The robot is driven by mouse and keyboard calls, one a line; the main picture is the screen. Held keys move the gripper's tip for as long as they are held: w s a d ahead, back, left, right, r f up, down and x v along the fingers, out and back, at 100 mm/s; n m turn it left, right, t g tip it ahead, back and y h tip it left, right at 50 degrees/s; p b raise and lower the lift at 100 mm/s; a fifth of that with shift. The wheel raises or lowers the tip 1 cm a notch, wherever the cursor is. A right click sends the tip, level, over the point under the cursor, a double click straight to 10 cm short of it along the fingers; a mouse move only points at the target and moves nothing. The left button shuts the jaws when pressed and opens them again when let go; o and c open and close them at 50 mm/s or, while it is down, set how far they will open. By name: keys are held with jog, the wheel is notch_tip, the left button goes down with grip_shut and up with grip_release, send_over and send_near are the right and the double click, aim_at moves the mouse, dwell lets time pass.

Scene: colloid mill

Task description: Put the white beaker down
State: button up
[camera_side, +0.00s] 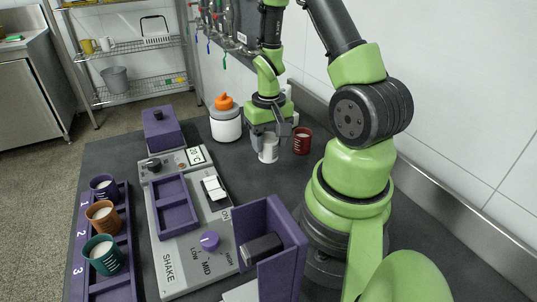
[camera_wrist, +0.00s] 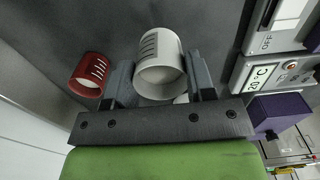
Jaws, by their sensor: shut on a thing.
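The white beaker (camera_side: 268,153) is upright between the fingers of my gripper (camera_side: 268,137), over the dark table behind the grey machine. In the wrist view, the beaker (camera_wrist: 158,50) has dark marks on its side, and my gripper (camera_wrist: 160,75) has one finger on each side of it. My gripper is shut on the beaker. The beaker's base is at or very near the table top; I cannot tell whether it touches. Part of the beaker's upper side is hidden by the fingers in the side view.
A red beaker (camera_side: 302,141) stands close to the right. A white jar with an orange cap (camera_side: 225,119) stands to the left. The grey machine (camera_side: 190,255) and a purple rack (camera_side: 122,190) holding cups lie nearer the camera. Bare table (camera_side: 258,185) lies in front of the beaker.

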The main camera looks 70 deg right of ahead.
aim_at(268, 153)
jog(key=shift+f, duration=2)
jog(key=shift+f, duration=0.15)
jog(key=o, duration=0.9)
